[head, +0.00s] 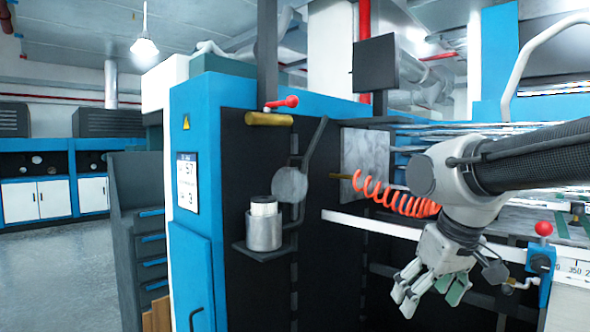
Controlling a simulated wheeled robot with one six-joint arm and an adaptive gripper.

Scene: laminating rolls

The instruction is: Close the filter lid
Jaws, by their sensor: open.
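A grey metal filter cup (264,232) stands upright on a small dark shelf on the machine's side. A white cylindrical filter (263,206) sticks up out of its top. A round grey disc, which looks like the filter lid (290,185), stands on edge behind and to the right of the cup, apart from its rim. Its hinge is not clear to see. My gripper (430,295) is open and empty at the lower right, fingers pointing down, well to the right of the cup and lid.
A dark angled bracket (313,155) rises beside the lid. A red-knobbed valve lever (281,103) is above. A coiled orange hose (385,196) and a white rail (390,228) lie between lid and gripper. The blue machine cabinet (205,250) is at left; open floor (55,265) lies beyond.

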